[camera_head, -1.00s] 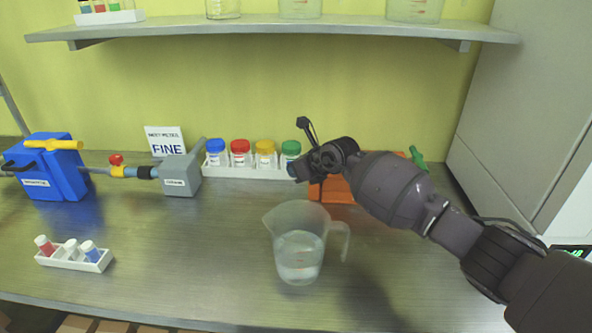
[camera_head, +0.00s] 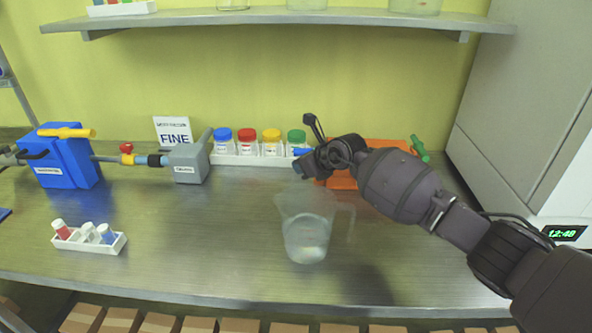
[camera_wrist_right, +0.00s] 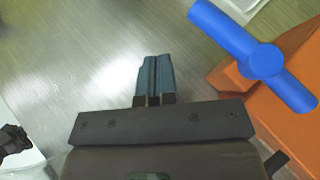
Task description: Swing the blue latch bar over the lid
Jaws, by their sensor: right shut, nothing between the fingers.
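The blue latch bar (camera_wrist_right: 255,55) shows in the right wrist view as a round bar with a hub on top of an orange box (camera_wrist_right: 262,112). In the head view only a short blue end of the bar (camera_head: 302,152) shows beside my gripper, and my right arm hides the rest. The orange box (camera_head: 342,181) is partly behind that arm. My right gripper (camera_head: 298,172) is shut and empty, left of the box. In the wrist view its fingertips (camera_wrist_right: 154,62) are together, apart from the bar and to its left. My left gripper is not seen.
A clear jug with water (camera_head: 306,238) stands in front of my right gripper. Colour-capped jars (camera_head: 247,143) stand in a row behind it. A green handle (camera_head: 419,149) rises right of the box. A small vial rack (camera_head: 88,241) is front left.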

